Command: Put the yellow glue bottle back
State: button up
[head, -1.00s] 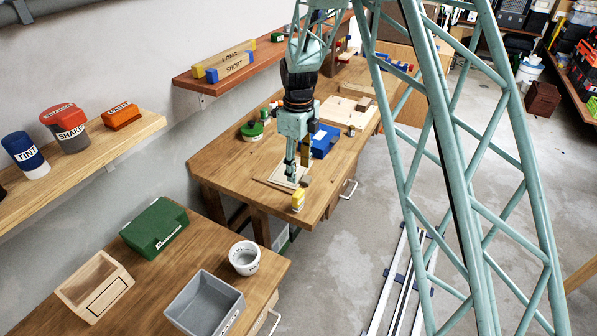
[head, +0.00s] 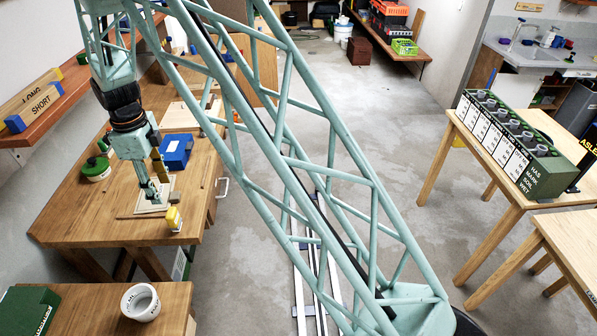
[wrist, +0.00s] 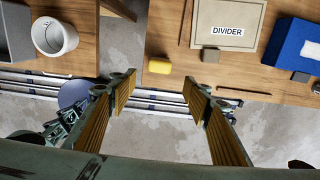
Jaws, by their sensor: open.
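A small yellow block-like thing (head: 173,218) with a pale lower part stands near the front edge of the wooden workbench. I cannot tell for sure that it is the glue bottle. In the wrist view it is a plain yellow shape (wrist: 159,66) at the bench edge, beyond and between my fingertips. My gripper (wrist: 157,88) is open and empty, with its two fingers wide apart. In the head view my gripper (head: 157,198) points down over the bench, just left of the yellow thing.
A tray labelled DIVIDER (wrist: 228,30), a grey block (wrist: 210,55) and a blue box (head: 176,151) are on the bench nearby. A white cup (head: 140,302) stands on the nearer table. At right, a green labelled rack (head: 512,145) stands on a table.

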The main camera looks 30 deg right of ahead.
jog(key=s+d+r+n+t, duration=0.1)
jog(key=s+d+r+n, duration=0.35)
jog(key=s+r, duration=0.4)
jog(key=s+d+r+n, duration=0.3)
jog(key=s+d+r, duration=0.2)
jog(key=r, duration=0.6)
jog(key=s+d+r+n+t, duration=0.1)
jog(key=s+d+r+n, duration=0.35)
jog(key=s+r, duration=0.4)
jog(key=s+d+r+n, duration=0.2)
jog(key=s+n, duration=0.2)
jog(key=s, duration=0.6)
jog(key=s+d+r+n+t, duration=0.1)
jog(key=s+d+r+n, duration=0.1)
jog(key=s, duration=0.8)
jog(key=s+d+r+n, duration=0.3)
jog(key=s+d+n, duration=0.1)
jog(key=s, duration=0.5)
jog(key=shift+s+d+n+t, duration=0.15)
jog(key=shift+s+n+t, duration=0.25)
jog(key=shift+n, duration=0.4)
notch_tip(320, 180, down, 14)
jog(key=b, duration=1.4)
jog(key=shift+f+b, duration=0.25)
jog(key=shift+b, duration=0.1)
